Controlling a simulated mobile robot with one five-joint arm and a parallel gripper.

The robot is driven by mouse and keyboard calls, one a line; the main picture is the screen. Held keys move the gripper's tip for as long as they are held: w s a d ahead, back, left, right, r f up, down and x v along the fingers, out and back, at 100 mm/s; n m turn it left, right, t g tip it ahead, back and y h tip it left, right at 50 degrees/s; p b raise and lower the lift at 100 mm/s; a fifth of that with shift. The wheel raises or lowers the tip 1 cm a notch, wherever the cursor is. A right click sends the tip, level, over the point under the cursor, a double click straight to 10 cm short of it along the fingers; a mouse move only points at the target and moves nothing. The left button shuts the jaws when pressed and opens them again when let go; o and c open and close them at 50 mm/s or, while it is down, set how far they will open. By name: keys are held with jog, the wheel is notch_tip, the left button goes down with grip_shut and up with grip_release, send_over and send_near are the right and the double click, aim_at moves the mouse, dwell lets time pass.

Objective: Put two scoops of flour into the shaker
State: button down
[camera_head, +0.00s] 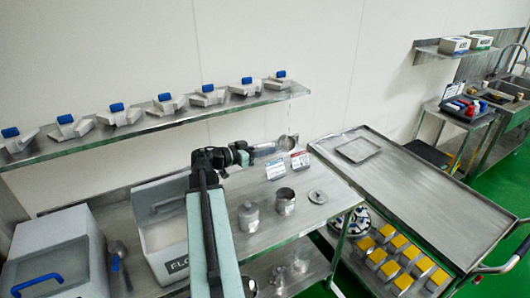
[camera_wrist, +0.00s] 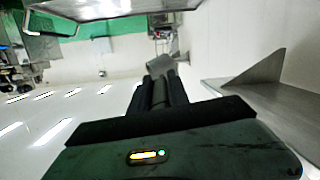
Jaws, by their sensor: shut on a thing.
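My gripper (camera_head: 246,152) is raised above the back of the steel table and shut on a grey metal scoop (camera_head: 284,144), which points right. In the wrist view the dark fingers (camera_wrist: 160,84) close on the scoop (camera_wrist: 162,68); what is inside it cannot be seen. The white flour bin (camera_head: 174,266), its label partly hidden by my arm, is at the left and holds pale flour (camera_head: 166,233). An open metal cup (camera_head: 285,203), apparently the shaker, stands on the table, below and apart from the scoop. A round metal lid (camera_head: 318,197) lies to its right.
A closed metal container (camera_head: 248,217) stands left of the cup. Small signs (camera_head: 275,169) stand behind. A wall shelf (camera_head: 150,123) with several blue-handled items runs above. A lidded bin (camera_head: 60,262) is far left. The steel cart (camera_head: 420,195) at right is mostly clear.

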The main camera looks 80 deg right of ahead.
jog(key=m+b, duration=0.2)
jog(key=b, duration=0.1)
jog(key=a+f+m+g+h+b, duration=0.1)
jog(key=m+b, duration=0.1)
jog(key=m, duration=0.1)
jog(key=f+m+g+h+b, duration=0.1)
jog(key=m+b, duration=0.1)
jog(key=b, duration=0.1)
jog(key=shift+s+a+m+b, duration=0.3)
jog(key=shift+m+b, duration=0.05)
jog(key=shift+m, duration=0.05)
dwell(0.4)
jog(key=shift+r+g+h, duration=0.1)
jog(key=shift+g+h, duration=0.2)
dwell(1.0)
